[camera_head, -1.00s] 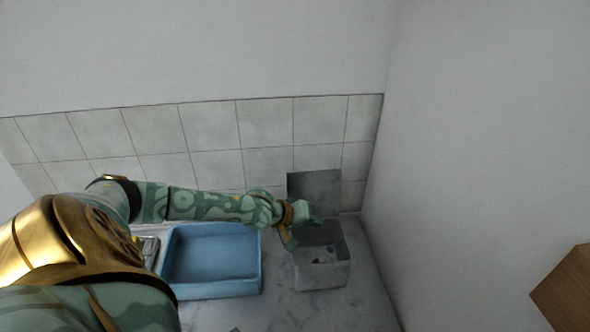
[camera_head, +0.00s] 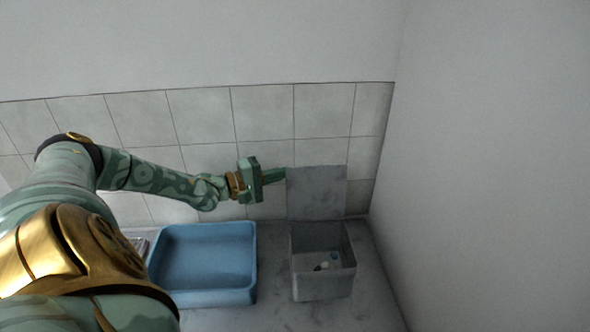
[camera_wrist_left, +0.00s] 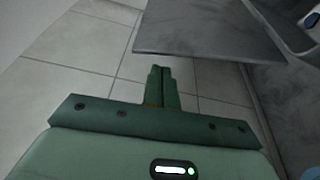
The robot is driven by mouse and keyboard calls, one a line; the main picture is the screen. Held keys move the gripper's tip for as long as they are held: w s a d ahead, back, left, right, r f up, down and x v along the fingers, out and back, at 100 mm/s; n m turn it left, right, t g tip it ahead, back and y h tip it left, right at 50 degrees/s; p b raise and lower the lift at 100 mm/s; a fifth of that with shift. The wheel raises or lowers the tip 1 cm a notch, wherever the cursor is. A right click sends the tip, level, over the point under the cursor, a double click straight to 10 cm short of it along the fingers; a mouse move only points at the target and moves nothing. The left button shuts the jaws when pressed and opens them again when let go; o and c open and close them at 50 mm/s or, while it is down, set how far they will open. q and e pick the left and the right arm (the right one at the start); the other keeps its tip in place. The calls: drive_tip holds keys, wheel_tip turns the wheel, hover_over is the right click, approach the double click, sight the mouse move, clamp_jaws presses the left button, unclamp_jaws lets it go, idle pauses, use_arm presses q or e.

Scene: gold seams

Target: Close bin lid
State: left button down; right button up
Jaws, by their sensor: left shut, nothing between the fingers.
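The grey bin (camera_head: 322,280) stands on the counter with its lid (camera_head: 316,193) raised upright at its back edge, near the tiled wall. A few small items lie inside the bin. My left gripper (camera_head: 280,175) is shut and empty, beside the upper left edge of the lid. In the left wrist view the shut fingers (camera_wrist_left: 160,78) point towards the tiles, with the lid (camera_wrist_left: 210,35) ahead and to the right. Whether the fingertips touch the lid I cannot tell. My right gripper is not in view.
A blue tray (camera_head: 205,297) sits on the counter (camera_head: 275,312) left of the bin, with a narrow gap between them. The tiled wall (camera_head: 205,155) is close behind the lid. A plain wall (camera_head: 470,200) rises to the right of the bin.

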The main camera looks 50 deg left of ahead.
sight(295, 170)
use_arm(q)
drive_tip(key=x, duration=0.4)
drive_tip(key=shift+s, duration=0.1)
drive_tip(key=shift+d, duration=0.1)
